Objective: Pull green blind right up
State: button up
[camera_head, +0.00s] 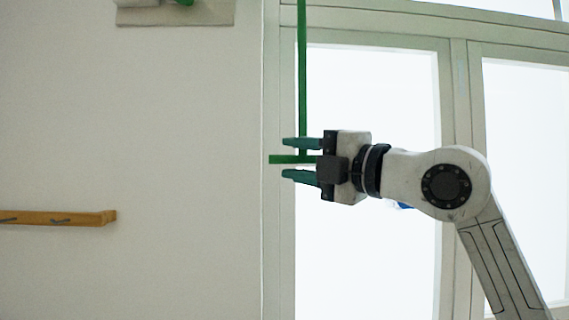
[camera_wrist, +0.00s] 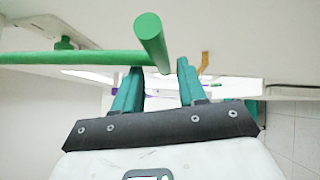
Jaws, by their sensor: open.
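The green blind shows as a thin green vertical rod (camera_head: 302,75) running down from the top of the picture in front of the window frame. A short green crossbar (camera_head: 279,159) joins its lower end. No blind sheet is visible. My gripper (camera_head: 285,158) is open, with one teal finger above the crossbar and one below, and small gaps show. In the wrist view the crossbar's round end (camera_wrist: 148,24) lies between the open fingertips (camera_wrist: 160,66), and the rod (camera_wrist: 70,57) runs off to the left.
Bright window panes (camera_head: 365,240) in pale frames fill the right side. A wooden rail with hooks (camera_head: 60,217) is on the left wall, and a pale fixture with a green part (camera_head: 175,13) is at the top left. The wall between is clear.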

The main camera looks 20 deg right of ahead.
jog(key=b+v, duration=0.1)
jog(key=v, duration=0.6)
jog(key=shift+s+b, duration=0.2)
jog(key=shift+b, duration=0.2)
